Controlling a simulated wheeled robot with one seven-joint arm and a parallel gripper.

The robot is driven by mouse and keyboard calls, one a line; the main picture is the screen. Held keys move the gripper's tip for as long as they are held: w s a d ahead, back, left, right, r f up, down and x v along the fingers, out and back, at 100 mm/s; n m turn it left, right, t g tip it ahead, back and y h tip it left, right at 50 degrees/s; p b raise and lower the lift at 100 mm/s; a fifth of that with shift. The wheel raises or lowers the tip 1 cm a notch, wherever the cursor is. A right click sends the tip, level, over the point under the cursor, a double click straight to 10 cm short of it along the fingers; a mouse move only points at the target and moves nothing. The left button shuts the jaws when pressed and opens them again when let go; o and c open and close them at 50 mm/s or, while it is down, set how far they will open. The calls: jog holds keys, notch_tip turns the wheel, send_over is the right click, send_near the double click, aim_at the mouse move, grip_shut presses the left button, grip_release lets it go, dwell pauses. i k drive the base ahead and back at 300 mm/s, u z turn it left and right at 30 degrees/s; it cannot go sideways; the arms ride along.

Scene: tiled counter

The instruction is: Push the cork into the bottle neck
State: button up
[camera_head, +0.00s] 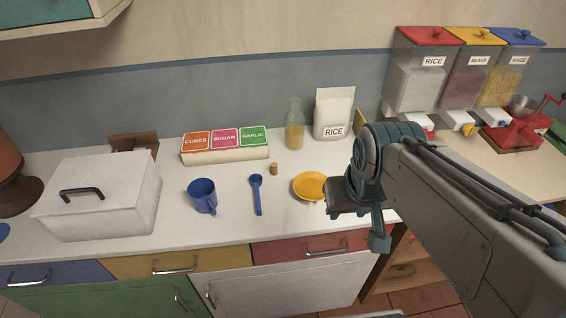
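The cork (273,169) is a small brown piece standing on the white counter, in front of the bottle and a little to its left. The bottle (294,130) is clear greenish glass, upright near the back wall, with a yellowish content low in it. Its neck looks uncovered. My gripper (378,240) hangs at the counter's front edge, right of the yellow plate, well apart from cork and bottle.
A yellow plate (310,186), blue spoon (257,195) and blue mug (202,196) stand along the front. A spice box (225,153) and a white RICE bag (333,112) flank the bottle. A white lidded box (97,197) is at left. Bare counter surrounds the cork.

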aim_at(295, 119)
jog(key=z, duration=0.7)
jog(key=k, duration=0.65)
jog(key=u, duration=0.8)
jog(key=i, duration=1)
